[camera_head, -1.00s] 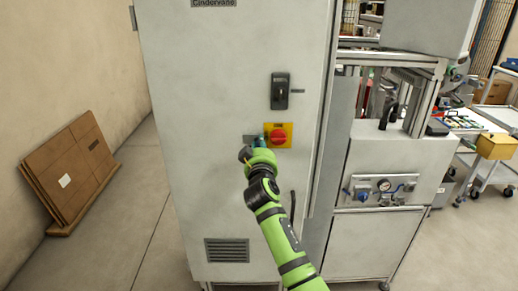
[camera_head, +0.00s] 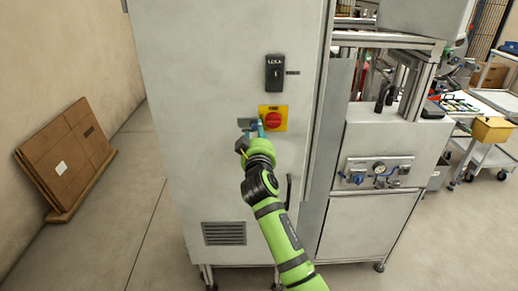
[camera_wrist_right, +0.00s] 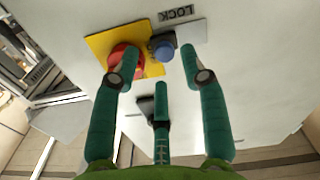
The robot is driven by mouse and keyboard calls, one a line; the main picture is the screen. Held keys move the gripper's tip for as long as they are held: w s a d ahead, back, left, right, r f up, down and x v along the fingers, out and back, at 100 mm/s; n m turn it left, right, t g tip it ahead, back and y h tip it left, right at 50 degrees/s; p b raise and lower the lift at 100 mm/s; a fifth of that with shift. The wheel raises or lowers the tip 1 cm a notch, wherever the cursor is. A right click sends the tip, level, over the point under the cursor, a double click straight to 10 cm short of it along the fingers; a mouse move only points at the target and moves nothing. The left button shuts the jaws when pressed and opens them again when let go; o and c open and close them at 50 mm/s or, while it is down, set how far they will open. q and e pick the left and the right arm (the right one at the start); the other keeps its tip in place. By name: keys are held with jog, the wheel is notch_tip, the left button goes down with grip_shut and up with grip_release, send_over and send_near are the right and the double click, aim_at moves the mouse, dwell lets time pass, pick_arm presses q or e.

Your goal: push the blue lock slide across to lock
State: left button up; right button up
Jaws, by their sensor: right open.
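The blue lock slide (camera_wrist_right: 163,50) is a small rounded blue knob on a grey plate (camera_wrist_right: 190,36) marked LOCK in the right wrist view. It sits beside a red rotary knob (camera_wrist_right: 122,62) on a yellow plate (camera_wrist_right: 98,46). My right gripper (camera_wrist_right: 158,62) is open, with green fingers spread on either side of the slide and a third finger below it in the picture. I cannot tell whether a finger touches the slide. In the head view my right gripper (camera_head: 254,130) is at the cabinet front and mostly hides the slide. My left gripper is out of view.
The tall grey cabinet (camera_head: 200,170) fills the middle, with a black handle (camera_head: 275,73) above the yellow plate. A grey machine with a gauge panel (camera_head: 375,172) stands to the right. Flat cardboard (camera_head: 65,155) leans on the left wall.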

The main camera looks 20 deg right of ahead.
jog(key=v, duration=0.8)
jog(key=shift+s, duration=0.35)
jog(key=shift+d, duration=0.1)
jog(key=s+a+f+n+g+y+b, duration=0.1)
jog(key=s+a+f+n+g+y, duration=0.15)
jog(key=f, duration=1.35)
jog(key=s+a+f+n+g+y+b, duration=0.1)
jog(key=s+f+g+y, duration=0.15)
jog(key=f, duration=1.35)
jog(key=s+d+f+g, duration=0.1)
jog(key=s+f+g, duration=0.2)
jog(key=s+f, duration=0.55)
jog(key=s+f+g, duration=0.2)
jog(key=s+f, duration=0.4)
jog(key=f, duration=0.6)
jog(key=s+d+f+g, duration=0.2)
jog(key=s+f, duration=0.3)
jog(key=s, duration=0.6)
jog(key=s+d+f+m+g+b, duration=0.1)
jog(key=s+f, duration=0.4)
jog(key=s, duration=0.7)
jog(key=s+d+f+g+b, duration=0.1)
jog(key=s+d+f+g, duration=0.2)
jog(key=s+f, duration=0.3)
jog(key=s, duration=0.5)
jog(key=shift+s+d, duration=0.15)
jog(key=shift+s, duration=0.15)
